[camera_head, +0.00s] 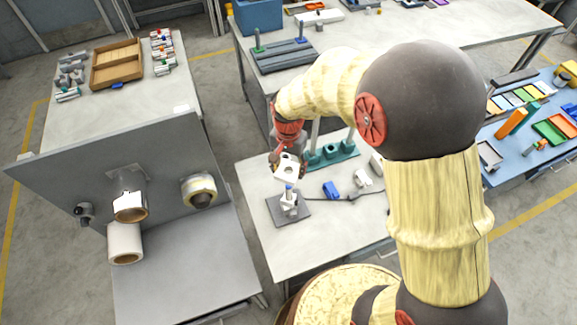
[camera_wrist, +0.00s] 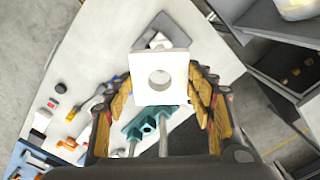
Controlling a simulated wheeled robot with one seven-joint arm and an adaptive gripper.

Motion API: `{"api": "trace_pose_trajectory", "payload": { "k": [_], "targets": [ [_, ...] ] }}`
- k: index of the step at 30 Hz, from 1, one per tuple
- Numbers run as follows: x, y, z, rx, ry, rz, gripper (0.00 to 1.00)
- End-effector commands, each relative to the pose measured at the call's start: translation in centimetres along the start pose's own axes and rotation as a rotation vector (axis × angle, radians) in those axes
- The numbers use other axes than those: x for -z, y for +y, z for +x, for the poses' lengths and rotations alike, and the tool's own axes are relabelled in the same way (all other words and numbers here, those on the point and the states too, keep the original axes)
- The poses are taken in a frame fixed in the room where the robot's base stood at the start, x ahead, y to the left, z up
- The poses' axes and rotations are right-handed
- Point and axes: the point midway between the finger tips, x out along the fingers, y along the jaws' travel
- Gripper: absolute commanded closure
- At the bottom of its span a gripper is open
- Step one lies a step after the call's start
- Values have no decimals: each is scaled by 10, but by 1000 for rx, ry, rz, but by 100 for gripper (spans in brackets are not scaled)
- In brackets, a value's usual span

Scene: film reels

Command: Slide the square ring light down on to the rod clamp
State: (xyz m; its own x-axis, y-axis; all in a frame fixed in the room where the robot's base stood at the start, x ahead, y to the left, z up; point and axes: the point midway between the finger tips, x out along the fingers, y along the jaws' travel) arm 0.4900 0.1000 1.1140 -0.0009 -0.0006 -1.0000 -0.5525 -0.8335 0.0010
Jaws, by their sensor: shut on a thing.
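The square ring light is a white square plate with a round hole (camera_head: 288,174). My gripper (camera_head: 287,154) is shut on it, and it also shows between the fingers in the wrist view (camera_wrist: 177,91). The rod clamp (camera_head: 290,206) is a pale upright piece with a blue part near its top, standing on a dark grey base plate (camera_head: 274,207). The ring light is just above the clamp in the head view, apparently not around it. In the wrist view the ring light hides most of the clamp; part of the grey base plate (camera_wrist: 150,27) shows beyond it.
A teal holder with holes (camera_head: 340,156) stands behind and right of the clamp. A blue block (camera_head: 331,189), a small white piece (camera_head: 362,178) and a dark cable lie to the right. A grey panel with rolls (camera_head: 125,243) stands left. The front of the table is clear.

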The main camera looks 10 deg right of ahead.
Motion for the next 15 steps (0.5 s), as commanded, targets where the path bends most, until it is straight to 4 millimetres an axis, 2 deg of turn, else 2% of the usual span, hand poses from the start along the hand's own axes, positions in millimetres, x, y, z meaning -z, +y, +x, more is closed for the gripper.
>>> {"api": "trace_pose_trajectory", "payload": {
  "k": [6, 15],
  "targets": [
    [0, 0, 11, 1, 0, 0, 76],
    [0, 0, 12, 1, 1, 0, 76]
  ]
}}
